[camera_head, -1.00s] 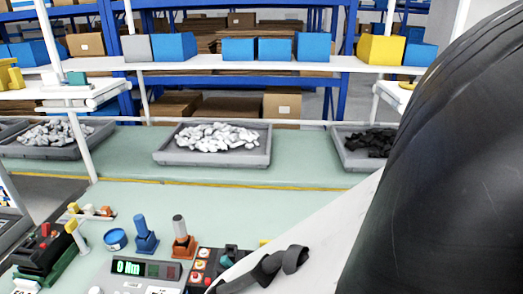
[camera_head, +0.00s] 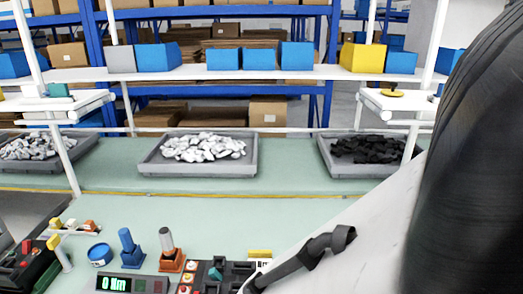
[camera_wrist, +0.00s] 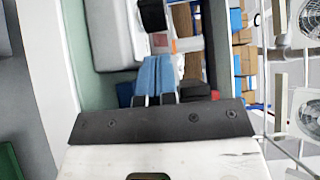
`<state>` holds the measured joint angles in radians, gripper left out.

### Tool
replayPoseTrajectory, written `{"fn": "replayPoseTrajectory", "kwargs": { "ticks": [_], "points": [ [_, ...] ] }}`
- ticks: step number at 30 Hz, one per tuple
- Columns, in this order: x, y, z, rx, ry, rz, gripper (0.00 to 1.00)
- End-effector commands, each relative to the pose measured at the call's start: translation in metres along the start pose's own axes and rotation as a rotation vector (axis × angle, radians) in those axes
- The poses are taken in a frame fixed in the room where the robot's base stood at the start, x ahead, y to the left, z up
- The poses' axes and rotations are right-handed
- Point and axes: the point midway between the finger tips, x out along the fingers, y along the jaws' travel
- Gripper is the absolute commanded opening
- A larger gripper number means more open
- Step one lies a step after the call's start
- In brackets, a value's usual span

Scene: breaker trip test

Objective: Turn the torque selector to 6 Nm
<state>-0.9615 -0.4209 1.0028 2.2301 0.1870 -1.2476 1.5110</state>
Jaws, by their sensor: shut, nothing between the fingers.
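A dark panel with a lit display (camera_head: 132,283) reading "0 Nm" stands at the bottom edge of the head view. Only its top part shows. I cannot make out the torque selector in either view. My gripper (camera_wrist: 157,68) shows in the wrist view with its two blue-grey fingers together, shut and empty. It is not visible in the head view, where my arm covers the right side. I cannot tell how far my gripper is from the panel.
A blue tape roll (camera_head: 98,253), a blue-handled tool (camera_head: 130,247) and an orange-based tool (camera_head: 170,252) stand behind the panel. A control box with buttons (camera_head: 190,275) is to its right. Grey trays (camera_head: 198,170) line the back. The green mat between is mostly clear.

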Motion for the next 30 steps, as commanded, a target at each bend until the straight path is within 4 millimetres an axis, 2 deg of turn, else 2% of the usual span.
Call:
{"fn": "replayPoseTrajectory", "kwargs": {
  "ticks": [11, 27, 30],
  "points": [
    [-0.038, 0.000, -0.004, 0.000, 0.000, 0.000, 0.00],
    [-0.106, 0.001, -0.003, -0.001, -0.001, 0.001, 0.00],
    [-0.102, -0.008, -0.004, 0.003, -0.003, -0.019, 0.00]
  ]
}}
